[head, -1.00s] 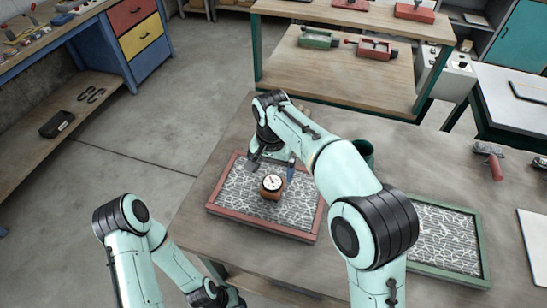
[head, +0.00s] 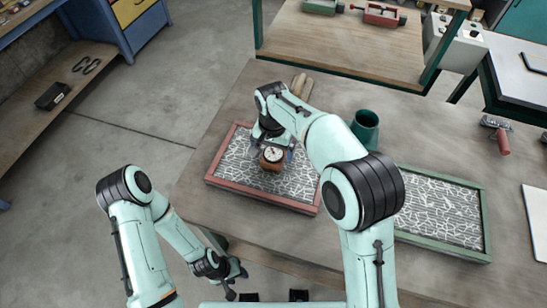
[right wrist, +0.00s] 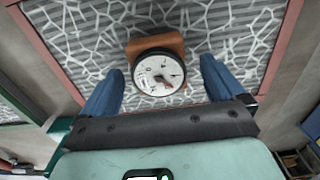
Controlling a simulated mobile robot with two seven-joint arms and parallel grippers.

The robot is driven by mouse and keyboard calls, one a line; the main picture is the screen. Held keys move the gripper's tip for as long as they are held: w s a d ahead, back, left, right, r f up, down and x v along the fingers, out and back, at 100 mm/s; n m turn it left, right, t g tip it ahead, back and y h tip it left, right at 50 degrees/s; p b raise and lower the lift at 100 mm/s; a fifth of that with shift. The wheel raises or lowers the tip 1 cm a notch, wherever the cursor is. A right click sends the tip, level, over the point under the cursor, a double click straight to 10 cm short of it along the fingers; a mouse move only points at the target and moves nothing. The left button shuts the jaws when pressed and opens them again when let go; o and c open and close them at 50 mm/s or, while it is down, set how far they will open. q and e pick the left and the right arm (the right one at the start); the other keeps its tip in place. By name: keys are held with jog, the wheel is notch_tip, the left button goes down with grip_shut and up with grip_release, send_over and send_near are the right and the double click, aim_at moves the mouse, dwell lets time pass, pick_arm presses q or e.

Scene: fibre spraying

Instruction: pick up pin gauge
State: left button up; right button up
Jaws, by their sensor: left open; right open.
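The pin gauge (head: 272,157), an orange-brown block with a round white dial, stands on the fibre-patterned mat inside the red-framed tray (head: 260,197). My right gripper (head: 273,149) is open and low over the gauge. In the right wrist view the gauge (right wrist: 158,72) lies between the two blue fingers of the right gripper (right wrist: 158,84), with a gap visible on each side. My left gripper (head: 236,276) is open and empty, low in front of the table's front edge, away from the tray.
A green-framed tray (head: 486,225) lies to the right on the table. A dark green cup (head: 366,128) and a tan cylinder (head: 301,85) stand behind my right arm. A roller with a red handle (head: 502,140) and a white panel (head: 537,218) lie at the far right.

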aim_at(273, 153)
jog(key=shift+d+f, duration=0.1)
jog(key=shift+f, duration=1.45)
jog(key=c, duration=1.3)
pick_arm(q)
jog(key=shift+s+f, duration=0.1)
pick_arm(e)
jog(key=shift+r, duration=0.1)
jog(key=shift+w+r, duration=0.1)
